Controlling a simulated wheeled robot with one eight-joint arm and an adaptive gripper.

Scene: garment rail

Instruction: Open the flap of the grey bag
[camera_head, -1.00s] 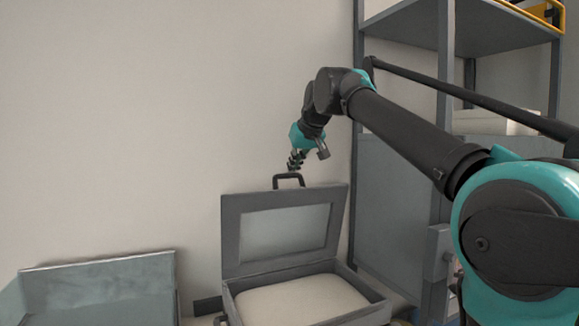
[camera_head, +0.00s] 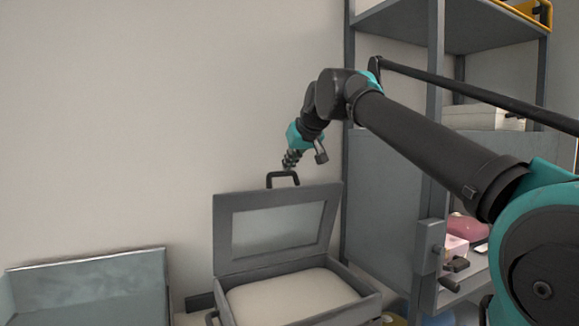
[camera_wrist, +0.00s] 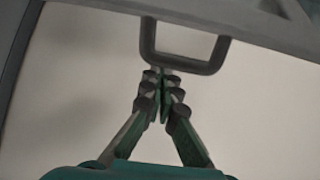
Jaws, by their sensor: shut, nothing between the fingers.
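The grey bag (camera_head: 350,281) is a case-like box at the lower middle of the head view, with a pale interior. Its flap (camera_head: 222,229) stands raised, tilted up at the back, with a pale panel inside a grey frame. A dark loop handle (camera_head: 283,175) is on the flap's top edge; it also shows in the wrist view (camera_wrist: 185,68). My gripper (camera_head: 290,165) is just above the handle. In the wrist view my gripper (camera_wrist: 162,80) is shut and empty, its fingertips close to the handle's bar. I cannot tell whether they touch it.
A grey open bin (camera_head: 90,265) stands at the lower left. A grey metal rack (camera_head: 436,120) rises on the right, with a pink item (camera_head: 464,226) and small objects on its lower shelf. The plain wall behind and left is clear.

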